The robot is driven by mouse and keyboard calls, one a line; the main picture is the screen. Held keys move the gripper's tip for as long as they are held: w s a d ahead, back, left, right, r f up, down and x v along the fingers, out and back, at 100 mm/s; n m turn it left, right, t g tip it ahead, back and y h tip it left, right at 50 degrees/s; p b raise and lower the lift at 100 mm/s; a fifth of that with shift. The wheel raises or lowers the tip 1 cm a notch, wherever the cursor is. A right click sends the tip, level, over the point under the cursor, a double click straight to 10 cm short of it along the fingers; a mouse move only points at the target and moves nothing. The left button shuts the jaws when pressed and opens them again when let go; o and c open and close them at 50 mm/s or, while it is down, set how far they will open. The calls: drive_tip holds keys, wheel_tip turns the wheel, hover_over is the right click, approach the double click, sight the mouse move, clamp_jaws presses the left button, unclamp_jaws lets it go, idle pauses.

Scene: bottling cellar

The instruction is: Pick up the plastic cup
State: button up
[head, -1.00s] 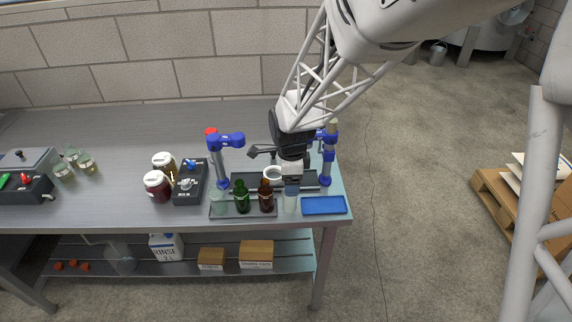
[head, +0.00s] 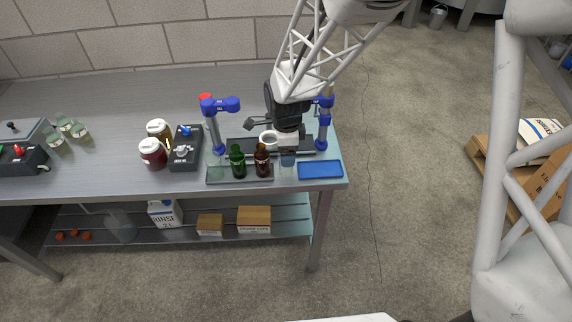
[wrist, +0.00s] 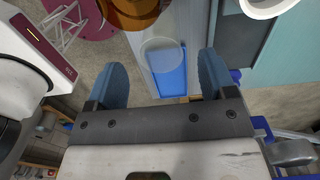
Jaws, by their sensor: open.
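The clear plastic cup (head: 287,171) stands near the table's front edge, between a brown bottle and a blue tray. It is see-through and faint in the head view. In the wrist view the cup's round rim (wrist: 162,42) shows ahead, between the lines of the two fingers. My gripper (head: 288,155) is just above and behind the cup in the head view and partly covers it. In the wrist view my gripper (wrist: 161,62) has its blue fingers wide apart, with nothing held. I cannot tell how far the fingertips are from the cup.
A dark tray (head: 224,179) with a green bottle (head: 237,161) and a brown bottle (head: 262,160) is left of the cup. The blue tray (head: 320,170) is right. A white ring-shaped item (head: 268,138) and blue posts (head: 323,122) stand close behind. Jars (head: 153,154) are further left.

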drive_tip(key=shift+f, duration=0.1)
drive_tip(key=shift+a+f, duration=0.1)
drive_tip(key=shift+f, duration=2.4)
drive_tip(key=c, duration=1)
drive_tip(key=shift+r, duration=0.15)
drive_tip(key=shift+r, duration=0.4)
wheel_tip(320, 180, up, 3)
drive_tip(key=shift+s+f, duration=0.1)
drive_tip(key=shift+f, duration=0.1)
drive_tip(key=s+d, duration=0.1)
drive_tip(key=s, duration=0.4)
drive_tip(key=s+d+r, duration=0.1)
drive_tip(key=s, duration=0.4)
drive_tip(key=s+d, duration=0.1)
drive_tip(key=s, duration=0.4)
drive_tip(key=shift+s+d+r, duration=0.15)
drive_tip(key=shift+d, duration=0.2)
